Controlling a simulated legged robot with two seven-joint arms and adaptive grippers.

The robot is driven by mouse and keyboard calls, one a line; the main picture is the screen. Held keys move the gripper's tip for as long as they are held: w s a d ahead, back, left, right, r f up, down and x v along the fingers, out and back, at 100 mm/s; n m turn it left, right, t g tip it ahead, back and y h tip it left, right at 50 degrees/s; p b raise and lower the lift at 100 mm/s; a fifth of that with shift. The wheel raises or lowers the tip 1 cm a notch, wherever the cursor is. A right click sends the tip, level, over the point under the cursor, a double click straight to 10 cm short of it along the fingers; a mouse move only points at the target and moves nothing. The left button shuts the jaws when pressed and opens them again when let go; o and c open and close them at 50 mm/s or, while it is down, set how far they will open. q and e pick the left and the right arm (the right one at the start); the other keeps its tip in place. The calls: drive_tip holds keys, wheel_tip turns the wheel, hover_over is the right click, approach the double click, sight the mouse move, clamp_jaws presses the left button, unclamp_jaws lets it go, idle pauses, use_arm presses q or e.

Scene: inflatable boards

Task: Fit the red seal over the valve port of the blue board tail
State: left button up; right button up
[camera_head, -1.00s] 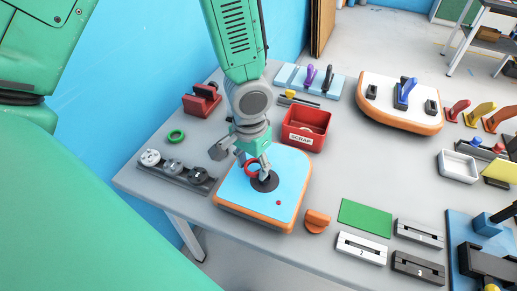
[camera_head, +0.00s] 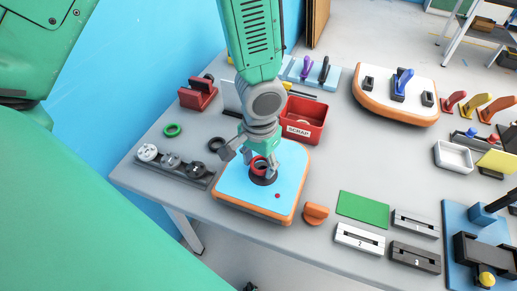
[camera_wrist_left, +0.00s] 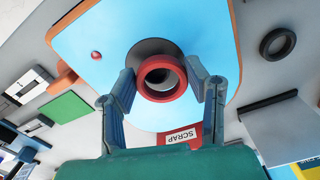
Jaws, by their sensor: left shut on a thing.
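The blue board tail (camera_head: 237,190) with an orange edge lies flat on the grey table. Its dark round valve port (camera_head: 265,180) also shows in the left wrist view (camera_wrist_left: 145,48). My left gripper (camera_head: 259,166) is over the port, shut on the red seal (camera_head: 258,163). In the left wrist view the red seal (camera_wrist_left: 162,97) sits between the two fingertips (camera_wrist_left: 163,88), its open hole facing the camera. It overlaps most of the port in that view. I cannot tell whether the seal touches the port. My right gripper is not in view.
A green ring (camera_head: 173,130) and a black ring (camera_head: 216,144) lie left of the board. A rail of round fittings (camera_head: 172,162) is at the left edge. A red scrap bin (camera_head: 305,118) stands just behind the board. An orange piece (camera_head: 315,213) lies close to its right.

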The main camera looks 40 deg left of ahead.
use_arm(q)
drive_tip(key=shift+d+r, duration=0.1)
drive_tip(key=shift+d, duration=0.75)
drive_tip(key=shift+d+r, duration=0.15)
drive_tip(key=shift+d, duration=0.4)
drive_tip(key=shift+a, duration=0.45)
drive_tip(key=shift+a+f, duration=0.2)
drive_tip(key=shift+a, duration=0.5)
drive_tip(key=shift+r, duration=0.1)
drive_tip(key=shift+d+p, duration=0.3)
drive_tip(key=shift+p, duration=0.05)
drive_tip(key=shift+a, duration=0.65)
drive_tip(key=shift+d, duration=0.95)
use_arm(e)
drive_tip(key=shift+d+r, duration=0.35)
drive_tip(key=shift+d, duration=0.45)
use_arm(q)
drive_tip(key=shift+a, duration=0.1)
